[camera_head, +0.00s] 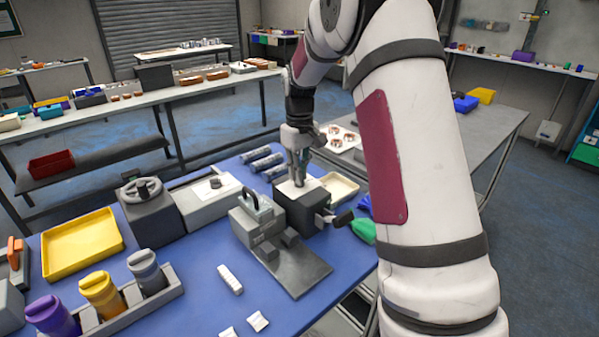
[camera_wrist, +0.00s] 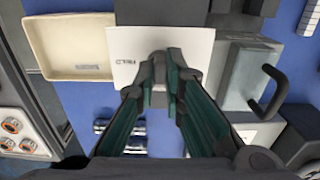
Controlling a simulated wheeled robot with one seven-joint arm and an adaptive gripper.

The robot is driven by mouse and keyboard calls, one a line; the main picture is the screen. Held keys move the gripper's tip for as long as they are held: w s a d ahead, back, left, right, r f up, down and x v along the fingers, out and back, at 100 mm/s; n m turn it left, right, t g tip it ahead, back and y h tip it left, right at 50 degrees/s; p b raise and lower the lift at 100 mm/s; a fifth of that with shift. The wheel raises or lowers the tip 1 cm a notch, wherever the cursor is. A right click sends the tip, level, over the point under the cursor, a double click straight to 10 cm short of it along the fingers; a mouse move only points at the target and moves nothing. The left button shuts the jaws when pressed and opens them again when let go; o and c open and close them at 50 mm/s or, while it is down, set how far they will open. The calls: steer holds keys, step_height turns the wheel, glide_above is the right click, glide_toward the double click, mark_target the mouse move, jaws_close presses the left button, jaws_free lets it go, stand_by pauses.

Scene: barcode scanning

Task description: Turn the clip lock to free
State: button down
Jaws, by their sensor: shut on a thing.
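A dark box (camera_head: 297,213) with a white top plate stands on the blue table, and I take it for the clip lock's housing. The white plate (camera_wrist: 120,45) fills the upper middle of the wrist view, with short dark lettering left of the fingers that I cannot read surely. My gripper (camera_head: 298,181) points down onto this plate. In the wrist view its green-lined fingers (camera_wrist: 160,97) are close together around a small grey part (camera_wrist: 159,60) at the plate's middle. The fingers hide most of that part, so its turn position is unclear.
A grey block with a handle (camera_head: 258,212) stands close left of the dark box; its handle (camera_wrist: 270,90) shows in the wrist view. A cream tray (camera_head: 341,187) lies close right. A green-handled tool (camera_head: 363,231) lies near the table's right edge. A white-topped box (camera_head: 205,200) stands further left.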

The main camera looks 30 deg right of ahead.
steer(key=c, duration=1.7)
jaws_free()
steer(key=shift+r, duration=0.1)
step_height(320, 180, up, 12)
steer(key=shift+f, duration=0.1)
